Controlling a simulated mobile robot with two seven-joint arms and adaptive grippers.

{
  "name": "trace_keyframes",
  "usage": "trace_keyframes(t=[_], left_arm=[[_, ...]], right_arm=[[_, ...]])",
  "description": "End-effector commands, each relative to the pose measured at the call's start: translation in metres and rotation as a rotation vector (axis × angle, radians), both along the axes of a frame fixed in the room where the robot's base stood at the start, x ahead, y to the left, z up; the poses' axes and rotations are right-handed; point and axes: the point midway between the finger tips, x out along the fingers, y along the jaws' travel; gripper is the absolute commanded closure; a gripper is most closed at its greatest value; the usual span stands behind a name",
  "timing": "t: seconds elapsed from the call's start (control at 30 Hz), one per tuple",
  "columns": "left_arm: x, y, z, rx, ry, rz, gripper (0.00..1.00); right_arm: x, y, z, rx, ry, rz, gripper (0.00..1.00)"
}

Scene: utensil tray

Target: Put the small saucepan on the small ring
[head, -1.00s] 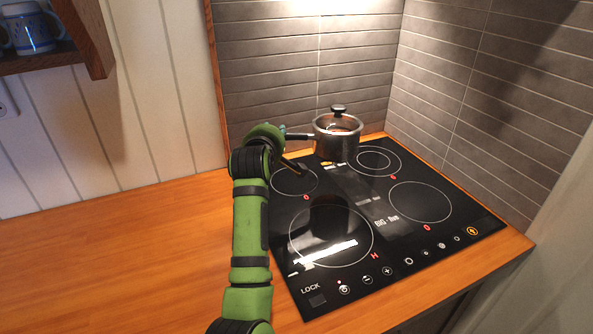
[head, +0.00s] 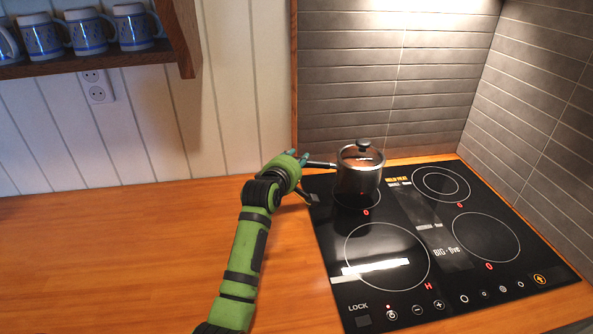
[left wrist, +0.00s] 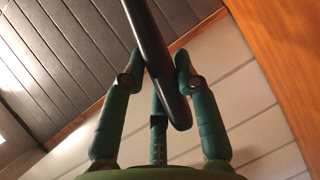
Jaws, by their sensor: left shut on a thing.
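The small saucepan (head: 359,178), shiny metal with a lid and black knob, is upright over the back left of the hob in the head view. The small ring (head: 359,209) is directly below it; its front edge shows and the pan hides its back. I cannot tell whether the pan's base touches the glass. My left gripper (head: 303,160) is shut on the pan's dark handle (head: 321,165), to the left of the pan. In the left wrist view the handle (left wrist: 172,100) runs between the green fingers. My right gripper is not in view.
The black glass hob (head: 440,275) has a double ring (head: 440,184) at the back right and large rings in front. A tiled wall (head: 390,110) stands close behind. The wooden counter (head: 110,260) on the left is clear. A shelf (head: 100,62) with blue mugs hangs upper left.

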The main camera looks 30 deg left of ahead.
Motion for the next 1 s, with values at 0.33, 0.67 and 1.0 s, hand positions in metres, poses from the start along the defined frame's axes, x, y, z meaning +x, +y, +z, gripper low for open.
trace_keyframes(t=[0.33, 0.67, 1.0], left_arm=[[0.0, 0.001, -0.032, -0.006, -0.012, 0.0, 1.0], [0.001, 0.0, -0.035, -0.007, -0.014, 0.0, 1.0], [-0.001, 0.0, -0.043, -0.001, 0.001, 0.0, 0.46]], right_arm=[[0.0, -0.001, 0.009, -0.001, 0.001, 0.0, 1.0], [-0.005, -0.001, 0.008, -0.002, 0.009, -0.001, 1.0], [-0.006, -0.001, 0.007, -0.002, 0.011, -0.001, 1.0]])
